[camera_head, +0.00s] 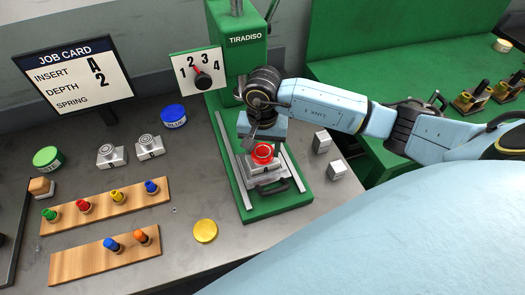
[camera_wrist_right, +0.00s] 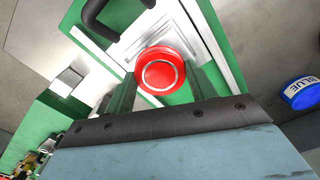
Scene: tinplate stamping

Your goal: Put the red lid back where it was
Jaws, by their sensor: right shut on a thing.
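The red lid (camera_head: 262,153) is at the press, over the light metal block (camera_head: 264,172) on the green press base (camera_head: 281,206). In the right wrist view the round red lid (camera_wrist_right: 161,71) sits between the two fingers. My right gripper (camera_head: 262,147) reaches down from above and is shut on the lid. I cannot tell whether the lid touches the block. My left gripper is not in view.
Two wooden peg racks (camera_head: 105,205) stand at left. Two metal blocks (camera_head: 337,170) stand right of the press. Bench around the yellow lid is clear.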

